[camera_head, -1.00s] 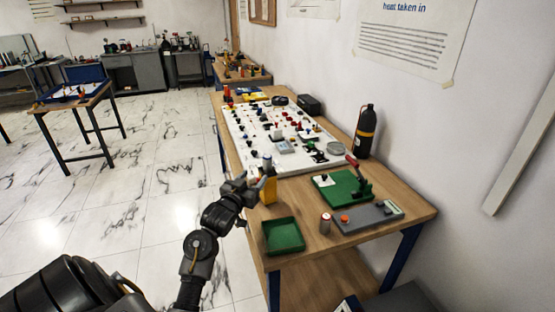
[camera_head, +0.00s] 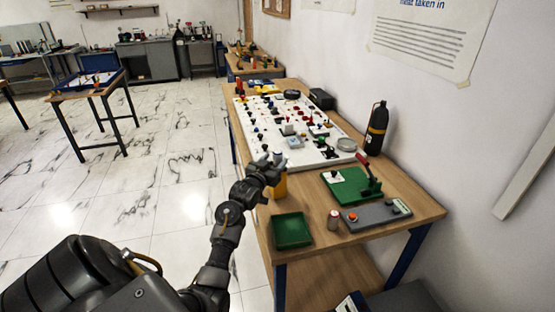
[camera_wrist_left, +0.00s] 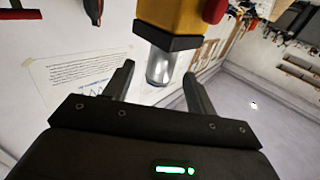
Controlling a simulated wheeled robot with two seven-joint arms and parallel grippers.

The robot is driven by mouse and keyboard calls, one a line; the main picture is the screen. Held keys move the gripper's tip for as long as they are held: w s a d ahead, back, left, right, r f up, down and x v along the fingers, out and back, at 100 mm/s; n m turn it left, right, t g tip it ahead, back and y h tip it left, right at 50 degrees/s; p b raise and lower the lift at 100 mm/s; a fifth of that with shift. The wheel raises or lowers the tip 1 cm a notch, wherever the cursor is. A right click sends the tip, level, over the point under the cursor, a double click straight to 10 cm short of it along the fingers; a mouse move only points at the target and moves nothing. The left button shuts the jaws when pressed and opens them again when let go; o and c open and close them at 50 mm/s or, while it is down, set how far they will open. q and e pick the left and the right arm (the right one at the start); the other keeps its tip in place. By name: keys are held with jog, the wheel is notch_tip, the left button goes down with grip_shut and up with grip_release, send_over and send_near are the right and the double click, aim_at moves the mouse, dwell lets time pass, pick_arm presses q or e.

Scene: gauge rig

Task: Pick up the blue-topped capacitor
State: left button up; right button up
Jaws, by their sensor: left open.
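A short silvery cylinder with a bluish end, which looks like the blue-topped capacitor (camera_wrist_left: 160,67), stands in the black collar of a yellow holder (camera_wrist_left: 176,18) in the upside-down left wrist view. In the head view the holder (camera_head: 280,188) stands on the near left part of the workbench, and the capacitor's top (camera_head: 278,157) shows just past my fingers. My left gripper (camera_head: 268,168) is open at the holder's top. In the wrist view its fingers lie either side of the capacitor, with gaps visible. My right gripper is not in view.
A grey box (camera_head: 376,213) and green press board (camera_head: 349,186) are to the right. A white component board (camera_head: 297,161) lies behind.

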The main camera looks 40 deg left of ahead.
aim_at(277, 153)
pick_arm(q)
jog(key=x, duration=0.3)
jog(key=shift+w+a+f+p, duration=0.1)
jog(key=shift+w+p, duration=0.2)
jog(key=shift+p, duration=0.05)
jog(key=shift+s, duration=0.1)
jog(key=c, duration=1.1)
jog(key=shift+r+b, duration=0.4)
jog(key=shift+r, duration=0.1)
jog(key=r, duration=0.1)
jog(key=r+b, duration=0.1)
jog(key=shift+s+r, duration=0.2)
jog(key=shift+r, duration=0.1)
jog(key=s+r, duration=0.3)
jog(key=s, duration=0.1)
jog(key=s+d+r, duration=0.1)
jog(key=s+r, duration=0.2)
jog(key=s, duration=0.2)
jog(key=s+d+r+b, duration=0.1)
jog(key=s+r, duration=0.2)
jog(key=s, duration=0.1)
jog(key=shift+s+r, duration=0.2)
jog(key=shift+r, duration=0.05)
